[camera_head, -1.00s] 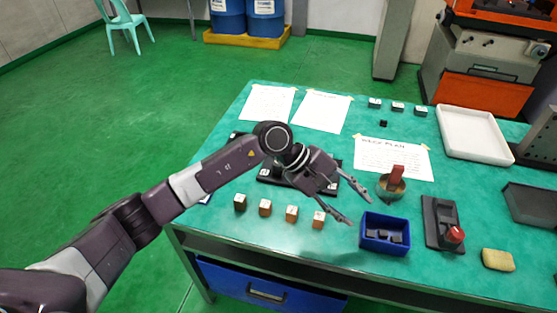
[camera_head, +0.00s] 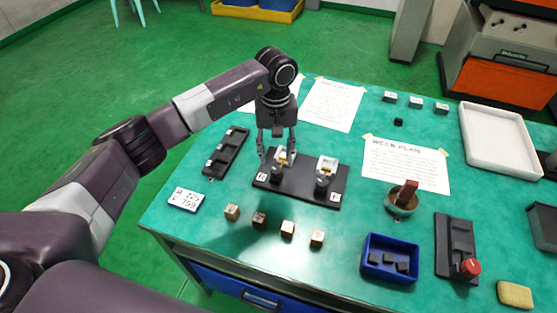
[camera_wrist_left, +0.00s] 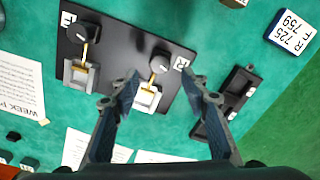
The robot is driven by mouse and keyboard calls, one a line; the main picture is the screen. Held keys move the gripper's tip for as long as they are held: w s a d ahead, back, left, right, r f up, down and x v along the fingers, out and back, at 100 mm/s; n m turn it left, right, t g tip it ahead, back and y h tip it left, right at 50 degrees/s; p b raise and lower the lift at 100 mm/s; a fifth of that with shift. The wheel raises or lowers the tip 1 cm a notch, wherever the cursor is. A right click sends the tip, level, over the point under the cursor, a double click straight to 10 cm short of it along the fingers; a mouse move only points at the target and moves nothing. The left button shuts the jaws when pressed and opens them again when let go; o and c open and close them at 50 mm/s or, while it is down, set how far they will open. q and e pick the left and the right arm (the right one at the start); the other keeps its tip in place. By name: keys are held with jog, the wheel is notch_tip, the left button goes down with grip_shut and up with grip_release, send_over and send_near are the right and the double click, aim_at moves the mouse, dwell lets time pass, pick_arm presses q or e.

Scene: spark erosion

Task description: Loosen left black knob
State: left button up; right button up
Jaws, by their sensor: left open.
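A black board (camera_head: 300,187) on the green table carries two black knobs, each next to a white block with a brass-coloured piece. The left black knob (camera_head: 277,173) is below my left gripper (camera_head: 277,159) in the head view. In the left wrist view, which is turned round, this knob (camera_wrist_left: 160,62) shows just beyond the gap between the fingertips of my left gripper (camera_wrist_left: 161,78). The fingers point down, spread apart and empty. I cannot tell whether they touch anything. The right black knob (camera_head: 322,185) stands clear. My right gripper is not in view.
A black tray (camera_head: 226,152) and a number card (camera_head: 186,200) lie left of the board. Several small wooden cubes (camera_head: 288,229) line the front. A blue bin (camera_head: 391,273) and a round pot (camera_head: 403,208) stand to the right. Paper sheets lie behind.

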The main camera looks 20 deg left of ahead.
aim_at(276, 170)
pick_arm(q)
jog(key=f, duration=0.1)
jog(key=f+p, duration=0.1)
jog(key=f, duration=0.3)
jog(key=shift+s, duration=0.25)
jog(key=shift+f+p, duration=0.3)
jog(key=shift+f, duration=0.2)
jog(key=shift+w, duration=0.1)
grip_shut()
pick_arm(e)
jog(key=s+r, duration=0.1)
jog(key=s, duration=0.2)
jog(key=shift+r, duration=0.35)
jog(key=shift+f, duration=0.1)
